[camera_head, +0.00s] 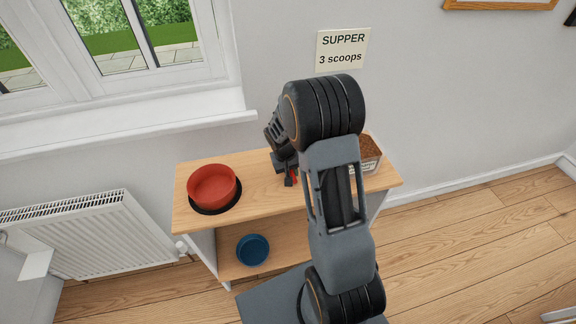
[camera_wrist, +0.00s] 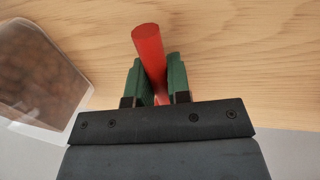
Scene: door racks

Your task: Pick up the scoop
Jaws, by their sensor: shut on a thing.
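My gripper (camera_wrist: 156,82) is shut on this handle. The rest of the scoop is hidden by the gripper. In the head view my gripper (camera_head: 288,181) is low over the wooden shelf top, and a small bit of red (camera_head: 295,174) shows beside its fingers. I cannot tell whether the scoop touches the shelf top.
A red bowl (camera_head: 212,186) on a dark mat stands left on the shelf top (camera_head: 255,205). A clear container of brown food (camera_head: 369,148) stands right, partly behind my arm; it also shows in the wrist view (camera_wrist: 40,75). A blue bowl (camera_head: 252,250) sits on the lower shelf.

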